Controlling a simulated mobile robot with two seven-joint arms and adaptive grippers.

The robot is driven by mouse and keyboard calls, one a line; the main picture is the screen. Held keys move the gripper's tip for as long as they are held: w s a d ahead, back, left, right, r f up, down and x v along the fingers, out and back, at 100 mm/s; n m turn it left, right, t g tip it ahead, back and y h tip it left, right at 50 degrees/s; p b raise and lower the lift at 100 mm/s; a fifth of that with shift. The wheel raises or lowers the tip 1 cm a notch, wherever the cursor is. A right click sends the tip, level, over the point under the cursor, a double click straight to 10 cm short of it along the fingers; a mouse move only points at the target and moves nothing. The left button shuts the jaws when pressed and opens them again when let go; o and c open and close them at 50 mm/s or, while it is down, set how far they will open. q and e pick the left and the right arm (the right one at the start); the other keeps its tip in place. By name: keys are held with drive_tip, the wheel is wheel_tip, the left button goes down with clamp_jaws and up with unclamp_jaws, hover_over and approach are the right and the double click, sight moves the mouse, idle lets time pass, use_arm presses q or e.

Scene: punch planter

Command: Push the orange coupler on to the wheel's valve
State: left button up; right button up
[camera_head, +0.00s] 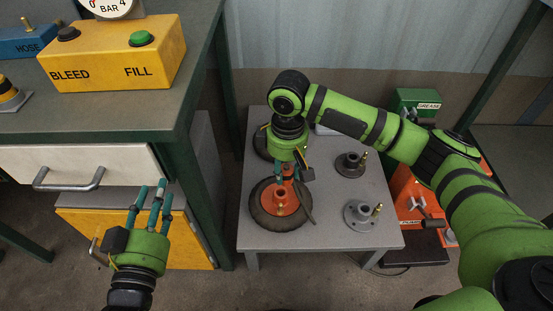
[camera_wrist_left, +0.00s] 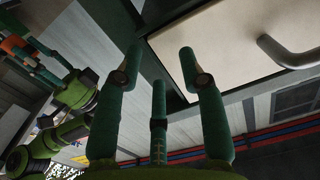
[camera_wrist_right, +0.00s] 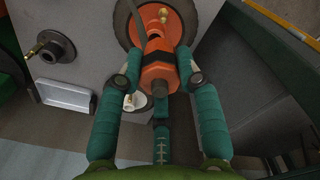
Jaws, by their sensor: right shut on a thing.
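The orange coupler (camera_wrist_right: 158,72) is held between the fingers of my right gripper (camera_wrist_right: 157,80). Its front end points toward the wheel. In the head view my right gripper (camera_head: 290,172) is over the back part of the wheel (camera_head: 257,211), which has a black tyre and orange hub (camera_head: 280,204) and lies flat on a small grey table. A small brass piece on the hub (camera_wrist_right: 163,14), perhaps the valve, shows just beyond the coupler; I cannot tell whether they touch. My left gripper (camera_head: 150,199) is open and empty in front of the drawers.
The grey table (camera_head: 330,225) also bears two grey flanged hubs (camera_head: 350,164) (camera_head: 360,213) with brass stems. A dark hose (camera_head: 305,205) hangs by the coupler. The workbench at left carries a yellow box (camera_head: 115,55) marked BLEED and FILL. A green grease box (camera_head: 416,101) stands at right.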

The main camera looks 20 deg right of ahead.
drive_tip(key=n+p, duration=0.1)
drive_tip(key=w+n+p, duration=0.1)
drive_tip(key=n+p, duration=0.1)
drive_tip(key=shift+a, duration=0.3)
use_arm(q)
drive_tip(key=s+a+f+g+y+p, duration=0.15)
drive_tip(key=f+g, duration=0.25)
drive_tip(key=f, duration=0.7)
drive_tip(key=s+a+f+g+y+p, duration=0.15)
drive_tip(key=f+g, duration=0.25)
drive_tip(key=f, duration=0.7)
drive_tip(key=s+a+f+n+g+y+p, duration=0.1)
drive_tip(key=s+a+f+g+p, duration=0.35)
drive_tip(key=s+f, duration=1.1)
use_arm(e)
wheel_tip(320, 180, down, 4)
drive_tip(key=n+b, duration=0.1)
drive_tip(key=n, duration=0.5)
drive_tip(key=shift+w+a+f+n+b, duration=0.1)
drive_tip(key=shift+a+n+b, duration=0.05)
drive_tip(key=shift+n+b, duration=0.2)
wheel_tip(320, 180, down, 6)
drive_tip(key=b, duration=0.6)
drive_tip(key=shift+f+b, duration=0.35)
drive_tip(key=shift+f, duration=0.2)
use_arm(q)
drive_tip(key=w+r+g, duration=0.2)
drive_tip(key=w+r, duration=0.1)
drive_tip(key=r, duration=0.5)
drive_tip(key=shift+w, duration=0.2)
